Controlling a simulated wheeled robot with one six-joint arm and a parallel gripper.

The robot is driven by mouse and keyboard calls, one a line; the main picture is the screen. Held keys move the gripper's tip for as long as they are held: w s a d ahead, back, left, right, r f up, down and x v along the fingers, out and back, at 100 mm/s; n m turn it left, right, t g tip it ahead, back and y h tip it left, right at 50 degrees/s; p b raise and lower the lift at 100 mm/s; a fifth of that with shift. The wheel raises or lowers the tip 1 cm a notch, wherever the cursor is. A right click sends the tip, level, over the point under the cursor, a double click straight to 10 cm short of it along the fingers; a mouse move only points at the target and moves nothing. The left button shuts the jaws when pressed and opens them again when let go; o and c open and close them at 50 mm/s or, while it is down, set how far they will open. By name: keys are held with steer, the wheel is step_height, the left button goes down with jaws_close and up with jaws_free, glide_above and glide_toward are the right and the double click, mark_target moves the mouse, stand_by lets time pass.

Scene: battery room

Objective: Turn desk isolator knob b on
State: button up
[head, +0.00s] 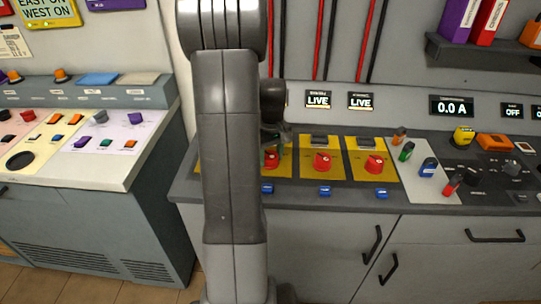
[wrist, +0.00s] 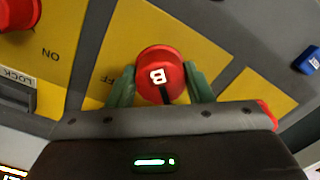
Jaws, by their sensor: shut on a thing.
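Knob b is a red round knob (wrist: 161,62) marked with a B, on a yellow plate (wrist: 125,38) in the wrist view. My gripper (wrist: 161,86) is shut on it, with one green finger against each side. The word OFF shows on the plate beside the left finger. The angle of the knob's pointer is hard to make out.
Two more red knobs (head: 322,162) (head: 374,164) sit on yellow plates to the right, with blue tags in front. Two LIVE displays (head: 318,99) (head: 361,101) hang above. A light panel with coloured switches (head: 428,168) lies further right. Another desk (head: 95,130) stands at left.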

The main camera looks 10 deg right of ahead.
mark_target(272, 155)
steer(key=o, duration=1)
step_height(272, 155, up, 14)
steer(key=shift+d, duration=0.2)
steer(key=shift+w+f, duration=0.1)
steer(key=shift+f, duration=0.05)
steer(key=f, duration=1.3)
steer(key=shift+a+f, duration=0.2)
steer(key=shift+f, duration=0.2)
steer(key=shift+r, duration=0.15)
